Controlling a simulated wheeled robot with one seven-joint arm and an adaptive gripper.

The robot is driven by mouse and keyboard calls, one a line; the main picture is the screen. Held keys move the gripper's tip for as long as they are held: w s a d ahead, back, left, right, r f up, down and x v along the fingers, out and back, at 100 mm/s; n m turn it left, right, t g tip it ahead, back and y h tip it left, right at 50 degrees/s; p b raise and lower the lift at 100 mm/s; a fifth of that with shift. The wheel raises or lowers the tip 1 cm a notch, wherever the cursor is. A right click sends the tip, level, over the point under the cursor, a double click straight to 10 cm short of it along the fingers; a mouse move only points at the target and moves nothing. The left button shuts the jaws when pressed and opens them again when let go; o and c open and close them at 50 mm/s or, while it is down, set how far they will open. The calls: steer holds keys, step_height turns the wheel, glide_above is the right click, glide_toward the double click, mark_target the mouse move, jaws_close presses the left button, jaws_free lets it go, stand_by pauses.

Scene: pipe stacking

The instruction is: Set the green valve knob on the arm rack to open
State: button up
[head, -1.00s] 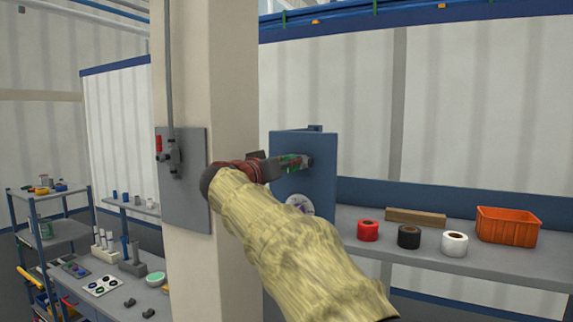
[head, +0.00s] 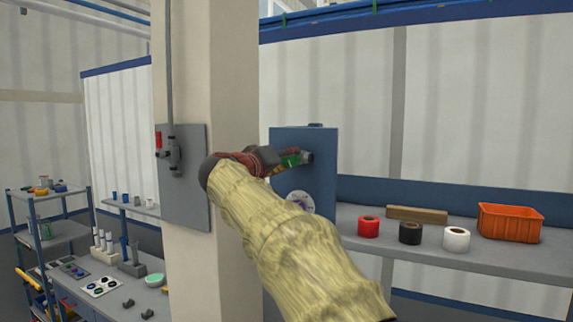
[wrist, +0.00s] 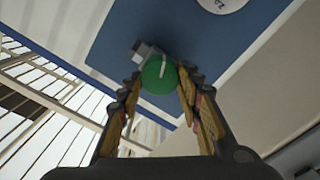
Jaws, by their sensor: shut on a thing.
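The green valve knob (wrist: 159,76) is round with a pale line across its face in the wrist view. It sits on a grey fitting (wrist: 146,50) on the blue panel of the arm rack (head: 318,180). My gripper (wrist: 159,84) has a fingertip on each side of the knob and is shut on it. In the head view my gripper (head: 287,159) reaches the panel, and only a bit of green shows between the fingers. A round white dial (head: 299,202) is on the panel below, partly behind my arm.
A beige column with a grey plate (head: 184,178) and a red-handled valve (head: 160,141) stands left of my arm. On the right shelf are red (head: 368,226), black (head: 410,233) and white (head: 456,238) tape rolls, a wooden block (head: 416,214) and an orange bin (head: 510,222).

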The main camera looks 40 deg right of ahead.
steer(key=n, duration=0.6)
steer(key=shift+w+f+n, duration=0.1)
steer(key=shift+n, duration=0.2)
steer(key=n, duration=0.4)
steer(key=shift+f+p, duration=0.1)
steer(key=shift+p, duration=0.25)
steer(key=shift+f+n+p, duration=0.1)
steer(key=shift+n+p, duration=0.25)
steer(key=shift+n, duration=0.95)
steer(key=o, duration=1.1)
steer(key=shift+o, duration=0.2)
steer(key=shift+a, duration=0.15)
steer(key=v, duration=1.1)
steer(key=shift+a, duration=0.35)
